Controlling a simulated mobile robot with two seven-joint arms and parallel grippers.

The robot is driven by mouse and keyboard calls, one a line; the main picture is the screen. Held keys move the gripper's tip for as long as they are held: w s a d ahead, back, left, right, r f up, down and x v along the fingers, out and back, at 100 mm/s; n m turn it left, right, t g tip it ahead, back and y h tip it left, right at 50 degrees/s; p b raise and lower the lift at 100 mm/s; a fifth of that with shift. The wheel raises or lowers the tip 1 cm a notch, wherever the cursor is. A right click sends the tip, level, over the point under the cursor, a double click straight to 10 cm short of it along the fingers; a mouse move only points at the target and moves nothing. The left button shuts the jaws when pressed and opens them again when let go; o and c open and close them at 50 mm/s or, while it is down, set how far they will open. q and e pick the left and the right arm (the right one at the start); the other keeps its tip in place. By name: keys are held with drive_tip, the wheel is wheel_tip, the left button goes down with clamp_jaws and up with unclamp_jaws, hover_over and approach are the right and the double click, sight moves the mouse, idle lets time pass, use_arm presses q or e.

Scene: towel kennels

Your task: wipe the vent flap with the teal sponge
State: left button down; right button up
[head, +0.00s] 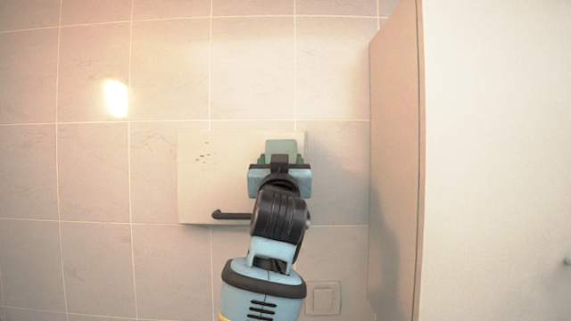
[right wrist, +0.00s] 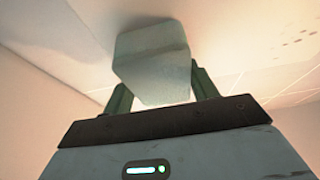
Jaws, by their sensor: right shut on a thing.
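The vent flap (head: 225,180) is a pale flat panel on the tiled wall, with a black handle (head: 232,214) at its lower edge. A small cluster of dark specks (head: 204,156) marks its upper left; specks also show at the upper right of the right wrist view (right wrist: 290,45). My right gripper (head: 281,157) is in front of the flap's right part, shut on the teal sponge (head: 281,147). The sponge looks pale grey-green between the fingers in the right wrist view (right wrist: 155,65). Its far end is at or very near the flap; contact is unclear. My left gripper is out of view.
A tall partition panel (head: 397,160) stands at the right, to the right of the flap. A wall switch plate (head: 323,298) sits below the flap, right of my arm. The tiled wall (head: 95,180) left of the flap is clear.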

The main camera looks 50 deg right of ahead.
sight(239, 156)
drive_tip(key=shift+w+a, duration=0.75)
drive_tip(key=shift+w, duration=0.2)
drive_tip(key=shift+w+a, duration=1.15)
drive_tip(key=shift+w, duration=0.1)
drive_tip(key=shift+w+a, duration=1.05)
drive_tip(key=shift+w, duration=0.2)
drive_tip(key=shift+w, duration=0.1)
